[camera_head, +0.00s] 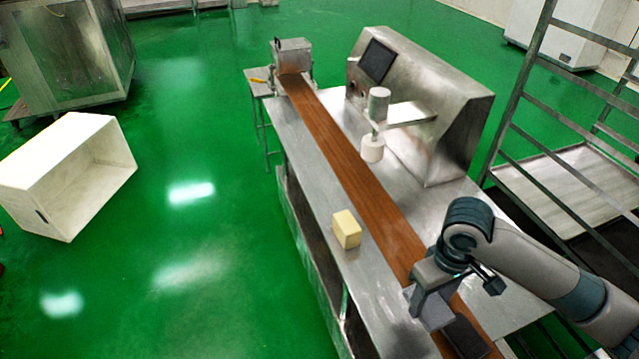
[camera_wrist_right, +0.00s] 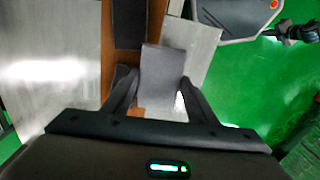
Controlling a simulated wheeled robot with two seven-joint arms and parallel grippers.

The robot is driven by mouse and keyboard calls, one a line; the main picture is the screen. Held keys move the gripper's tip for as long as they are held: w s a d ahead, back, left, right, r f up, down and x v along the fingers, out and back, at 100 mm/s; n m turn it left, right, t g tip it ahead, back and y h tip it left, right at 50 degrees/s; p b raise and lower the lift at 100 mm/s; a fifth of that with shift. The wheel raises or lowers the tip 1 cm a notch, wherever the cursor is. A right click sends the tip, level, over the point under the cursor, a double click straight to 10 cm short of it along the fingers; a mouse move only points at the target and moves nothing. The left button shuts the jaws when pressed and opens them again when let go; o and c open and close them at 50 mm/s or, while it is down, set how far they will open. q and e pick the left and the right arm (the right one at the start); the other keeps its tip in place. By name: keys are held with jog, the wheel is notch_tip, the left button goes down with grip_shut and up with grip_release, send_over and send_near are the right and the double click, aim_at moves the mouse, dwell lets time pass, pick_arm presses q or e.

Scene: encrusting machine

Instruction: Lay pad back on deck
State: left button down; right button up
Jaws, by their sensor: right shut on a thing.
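The pad (camera_wrist_right: 163,72) is a flat grey slab between the two fingers of my right gripper (camera_wrist_right: 158,92) in the right wrist view. My right gripper (camera_head: 432,305) is shut on it over the near end of the brown belt (camera_head: 365,180) in the head view. In the wrist view the pad overlaps the belt and the metal deck (camera_wrist_right: 196,45) beside it. I cannot tell whether its underside touches them. The steel deck (camera_head: 375,290) runs along both sides of the belt. My left gripper is not in the head view.
A dark flat plate (camera_head: 467,337) lies on the belt just nearer than my right gripper. A pale yellow block (camera_head: 346,229) sits on the deck left of the belt. The steel machine housing (camera_head: 430,105) and a rack (camera_head: 560,160) stand to the right.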

jog(key=w+r+n, duration=0.1)
jog(key=n, duration=0.1)
jog(key=w+r+n, duration=0.1)
jog(key=w, duration=0.1)
jog(key=shift+w+d+r+n, duration=0.15)
jog(key=shift+d+r+n, duration=0.05)
jog(key=shift+r+n, duration=0.2)
jog(key=p, duration=0.3)
send_over(376, 289)
notch_tip(376, 289, down, 7)
jog(key=shift+a, duration=0.1)
jog(key=shift+f+p, duration=0.5)
jog(key=shift+f, duration=1.55)
jog(key=shift+f, duration=0.15)
